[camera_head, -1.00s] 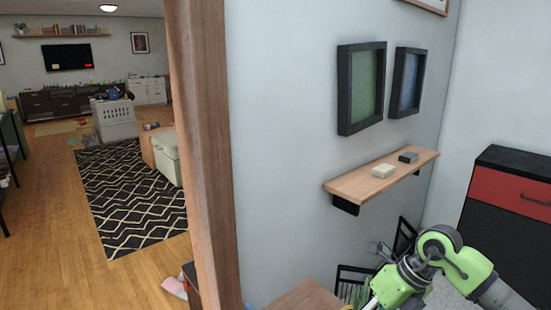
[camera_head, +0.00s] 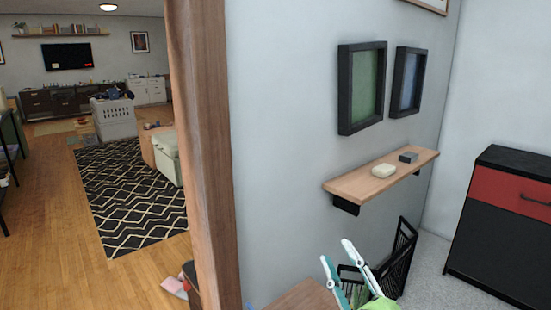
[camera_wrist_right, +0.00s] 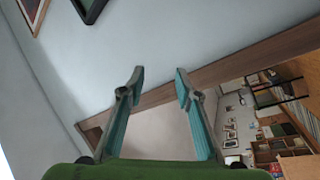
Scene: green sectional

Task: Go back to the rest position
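My right gripper (camera_head: 342,264) shows at the bottom of the head view, with a green body and two teal, pale-tipped fingers pointing up. In the right wrist view the same gripper (camera_wrist_right: 156,84) has its fingers spread apart, with nothing between them. It is in front of the grey wall, below the wooden shelf (camera_head: 350,186). My left gripper is in neither view.
A cream block (camera_head: 384,170) and a dark grey block (camera_head: 408,157) lie on the shelf. A black wire rack (camera_head: 400,258) stands below it. A black and red cabinet (camera_head: 505,225) is at the right. A wooden post (camera_head: 205,150) separates off the room with the patterned rug (camera_head: 130,200).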

